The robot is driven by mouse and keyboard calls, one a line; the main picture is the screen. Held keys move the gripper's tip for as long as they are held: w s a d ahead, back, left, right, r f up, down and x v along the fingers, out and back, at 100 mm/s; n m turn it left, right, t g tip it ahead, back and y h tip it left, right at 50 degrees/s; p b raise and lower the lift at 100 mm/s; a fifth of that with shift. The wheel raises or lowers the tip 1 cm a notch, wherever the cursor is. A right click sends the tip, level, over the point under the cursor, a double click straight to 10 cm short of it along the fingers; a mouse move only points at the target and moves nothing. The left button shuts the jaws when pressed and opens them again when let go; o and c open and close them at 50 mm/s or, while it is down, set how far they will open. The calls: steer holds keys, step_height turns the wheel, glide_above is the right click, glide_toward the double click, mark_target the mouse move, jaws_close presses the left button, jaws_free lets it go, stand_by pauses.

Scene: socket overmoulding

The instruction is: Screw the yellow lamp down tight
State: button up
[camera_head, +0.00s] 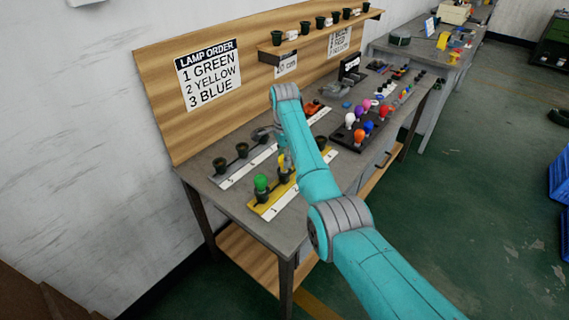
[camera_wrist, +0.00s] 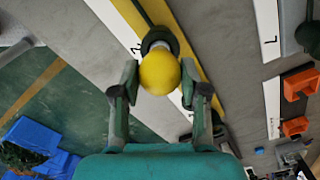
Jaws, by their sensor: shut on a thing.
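The yellow lamp (camera_wrist: 159,74) is between the two fingers of my gripper (camera_wrist: 159,84), which is shut on it. In the wrist view its neck meets a dark round socket (camera_wrist: 172,40) on the yellow-edged strip. In the head view the yellow lamp (camera_head: 282,159) stands upright in the number 2 place, behind the green lamp (camera_head: 261,182). The yellow strip (camera_head: 272,209) lies along the table's front edge. My arm partly hides the gripper and the strip's far end. How deep the lamp's thread sits cannot be told.
A second strip (camera_head: 235,174) with empty black sockets lies behind. A dark tray (camera_head: 345,138) of coloured lamps stands to the right. A sign (camera_head: 210,75) on the board lists green, yellow, blue. Orange parts (camera_wrist: 298,84) lie at the right in the wrist view.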

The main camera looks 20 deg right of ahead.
steer(key=m, duration=0.4)
stand_by(0.3)
steer(key=m, duration=0.3)
steer(key=shift+f, duration=0.1)
steer(key=shift+m, duration=1)
steer(key=m, duration=0.4)
steer(key=shift+m, duration=0.3)
steer(key=o, duration=1.1)
steer(key=shift+c, duration=0.2)
